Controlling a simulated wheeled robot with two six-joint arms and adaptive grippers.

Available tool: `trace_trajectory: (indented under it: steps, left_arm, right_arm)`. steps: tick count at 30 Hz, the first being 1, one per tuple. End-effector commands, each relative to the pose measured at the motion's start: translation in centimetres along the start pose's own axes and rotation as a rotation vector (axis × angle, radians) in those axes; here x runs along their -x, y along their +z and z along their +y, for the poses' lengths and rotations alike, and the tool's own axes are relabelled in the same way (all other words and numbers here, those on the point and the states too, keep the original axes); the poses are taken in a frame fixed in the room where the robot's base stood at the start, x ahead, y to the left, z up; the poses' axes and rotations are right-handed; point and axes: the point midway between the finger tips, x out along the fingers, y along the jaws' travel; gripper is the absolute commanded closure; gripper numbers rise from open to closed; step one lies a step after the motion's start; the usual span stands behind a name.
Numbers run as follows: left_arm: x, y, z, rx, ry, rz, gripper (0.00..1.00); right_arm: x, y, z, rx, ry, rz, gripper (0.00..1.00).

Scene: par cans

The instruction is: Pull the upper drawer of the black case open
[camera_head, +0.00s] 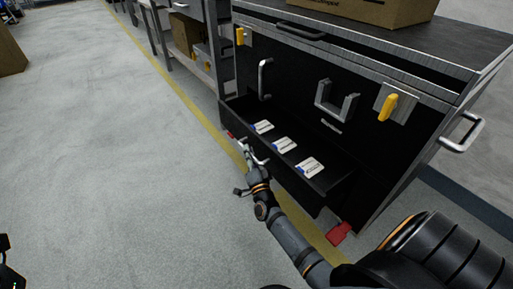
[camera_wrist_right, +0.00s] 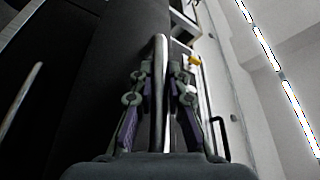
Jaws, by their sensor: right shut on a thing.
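The black case (camera_head: 400,150) stands at the right in the head view. A low drawer (camera_head: 325,185) of it stands out from the front, with white-and-blue packets (camera_head: 284,144) lying in it. My right gripper (camera_head: 250,164) is at this drawer's front, shut on a pale metal bar handle (camera_wrist_right: 160,85), which runs between its fingers in the wrist view. Near the case's top, a dark gap shows under the top plate, and a black handle (camera_head: 300,32) sits there. Of my left arm, only a dark piece shows at the lower left edge; its fingers cannot be made out.
A cardboard box (camera_head: 375,8) stands on the case. Yellow latches (camera_head: 388,107) and a side handle (camera_head: 463,132) stick out from it. Red pieces (camera_head: 339,233) are at its foot. A grey shelf bench (camera_head: 195,45) stands behind.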

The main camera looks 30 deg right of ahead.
Motion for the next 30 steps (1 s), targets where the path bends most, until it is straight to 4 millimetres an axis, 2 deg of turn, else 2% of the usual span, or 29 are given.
trace_trajectory:
  steps: [6, 12, 28, 29, 30]
  left_arm:
    - [-0.3, -0.1, -0.1, 0.0, -0.001, 0.002, 0.23]
    - [-0.4, -0.1, -0.1, 0.001, -0.001, 0.002, 0.23]
    - [-0.4, -0.1, -0.1, 0.001, -0.001, 0.003, 0.23]
    - [-0.4, -0.1, -0.1, 0.001, -0.001, 0.003, 0.23]
    - [-0.4, -0.1, -0.1, 0.001, -0.001, 0.003, 0.23]
  right_arm:
    - [1.2, 2.8, -2.0, -0.003, 0.003, -0.001, 1.0]
    - [1.8, 4.3, -3.1, -0.002, 0.002, -0.001, 1.0]
    - [2.1, 4.9, -3.5, 0.0, 0.001, 0.0, 1.0]
    - [2.1, 4.9, -3.5, 0.0, 0.001, 0.0, 0.82]
    - [2.1, 4.9, -3.5, 0.0, 0.001, 0.0, 0.76]
